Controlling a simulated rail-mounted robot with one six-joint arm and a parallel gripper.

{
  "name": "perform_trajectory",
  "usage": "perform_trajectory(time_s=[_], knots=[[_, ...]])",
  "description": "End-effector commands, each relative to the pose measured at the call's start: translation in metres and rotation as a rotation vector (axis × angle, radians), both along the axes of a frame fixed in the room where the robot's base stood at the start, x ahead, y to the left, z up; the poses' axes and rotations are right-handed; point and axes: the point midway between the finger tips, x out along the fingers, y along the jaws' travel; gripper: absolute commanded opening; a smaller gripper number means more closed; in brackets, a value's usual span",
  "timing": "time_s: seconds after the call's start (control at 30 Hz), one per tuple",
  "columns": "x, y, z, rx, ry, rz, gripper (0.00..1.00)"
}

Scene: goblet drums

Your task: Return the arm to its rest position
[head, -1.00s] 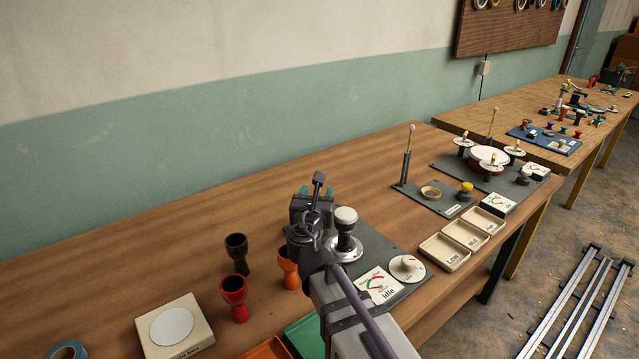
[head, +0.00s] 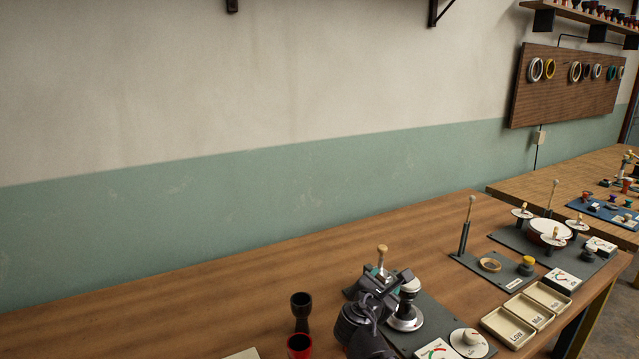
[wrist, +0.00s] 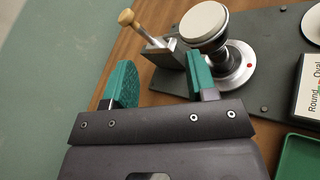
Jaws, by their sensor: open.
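My gripper (wrist: 160,82) is open in the wrist view, its two green-padded fingers apart with nothing held between them. It also shows in the head view (head: 384,275), above the test plate (head: 432,312). Just beyond the fingers, in the wrist view, stand a lever with a wooden knob (wrist: 127,18) and a dark goblet drum with a white top (wrist: 204,22) on a round metal base (wrist: 241,66). The right finger overlaps the lever's block in the picture; I cannot tell whether they touch.
A black goblet (head: 301,306) and a red one (head: 299,345) stand left of my gripper. A dial (head: 468,341) and labelled trays (head: 510,328) lie to the right. Farther right is another plate with a white drum (head: 549,231). The bench's back left is clear.

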Motion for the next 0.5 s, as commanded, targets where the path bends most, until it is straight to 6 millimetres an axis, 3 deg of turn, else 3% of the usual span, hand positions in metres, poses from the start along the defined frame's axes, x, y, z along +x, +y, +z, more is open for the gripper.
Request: perform_trajectory(time_s=[0.1, 0.27, 0.4, 0.5], knots=[[-0.021, -0.032, -0.003, 0.358, -0.015, -0.217, 0.52], [-0.071, -0.06, -0.026, 0.962, -0.044, -0.698, 0.52], [-0.128, -0.049, -0.037, 1.435, -0.051, -1.281, 0.52], [-0.156, -0.031, -0.036, 1.595, -0.03, -1.606, 0.52]])
